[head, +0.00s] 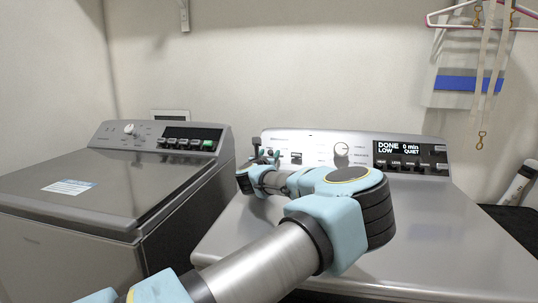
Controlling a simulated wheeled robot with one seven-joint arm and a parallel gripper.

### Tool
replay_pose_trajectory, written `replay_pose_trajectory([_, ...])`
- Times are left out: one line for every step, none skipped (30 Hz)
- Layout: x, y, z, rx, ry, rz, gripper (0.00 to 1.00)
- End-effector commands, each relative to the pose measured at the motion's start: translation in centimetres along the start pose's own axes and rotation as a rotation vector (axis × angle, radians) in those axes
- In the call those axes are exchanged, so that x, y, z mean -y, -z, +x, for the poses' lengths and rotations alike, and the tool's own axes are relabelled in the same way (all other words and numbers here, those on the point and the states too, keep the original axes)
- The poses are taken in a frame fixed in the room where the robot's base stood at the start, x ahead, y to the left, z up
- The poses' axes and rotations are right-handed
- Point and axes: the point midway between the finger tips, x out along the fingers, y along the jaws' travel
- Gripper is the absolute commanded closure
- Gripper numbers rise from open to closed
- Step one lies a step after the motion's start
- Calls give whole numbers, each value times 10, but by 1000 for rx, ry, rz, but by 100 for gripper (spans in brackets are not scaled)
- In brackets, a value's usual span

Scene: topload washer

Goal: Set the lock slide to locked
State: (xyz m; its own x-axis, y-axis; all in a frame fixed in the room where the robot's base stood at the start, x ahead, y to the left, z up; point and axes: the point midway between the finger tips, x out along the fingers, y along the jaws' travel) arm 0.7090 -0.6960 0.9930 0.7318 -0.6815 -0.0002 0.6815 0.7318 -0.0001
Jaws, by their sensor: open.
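The right washer (430,235) has a light grey sloped control panel (322,142) at its back. A small dark control (295,157) sits low on the panel's left part; it is too small to tell whether it is the lock slide or how it is set. My gripper (263,153) is open at the panel's left end, just left of that control. I cannot tell whether it touches the panel. My gripper and wrist hide part of the panel's left end.
Another topload washer (100,190) stands at left, across a narrow gap. Hangers and straps (484,60) hang at upper right. My arm crosses above the right washer's lid.

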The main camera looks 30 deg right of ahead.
Motion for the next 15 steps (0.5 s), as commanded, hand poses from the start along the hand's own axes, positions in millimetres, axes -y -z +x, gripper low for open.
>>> replay_pose_trajectory([0,0,0,0,0,0,47])
replay_pose_trajectory([0,0,0,0,0,0,51])
replay_pose_trajectory([0,0,0,0,0,0,55])
replay_pose_trajectory([0,0,0,0,0,0,58])
replay_pose_trajectory([0,0,0,0,0,0,62])
replay_pose_trajectory([0,0,0,0,0,0,66])
replay_pose_trajectory([0,0,0,0,0,0,70])
replay_pose_trajectory([0,0,0,0,0,0,73])
replay_pose_trajectory([0,0,0,0,0,0,78])
replay_pose_trajectory([0,0,0,0,0,0,81])
replay_pose_trajectory([0,0,0,0,0,0,84])
replay_pose_trajectory([0,0,0,0,0,0,89])
replay_pose_trajectory([0,0,0,0,0,0,92])
replay_pose_trajectory([0,0,0,0,0,0,96])
replay_pose_trajectory([0,0,0,0,0,0,100])
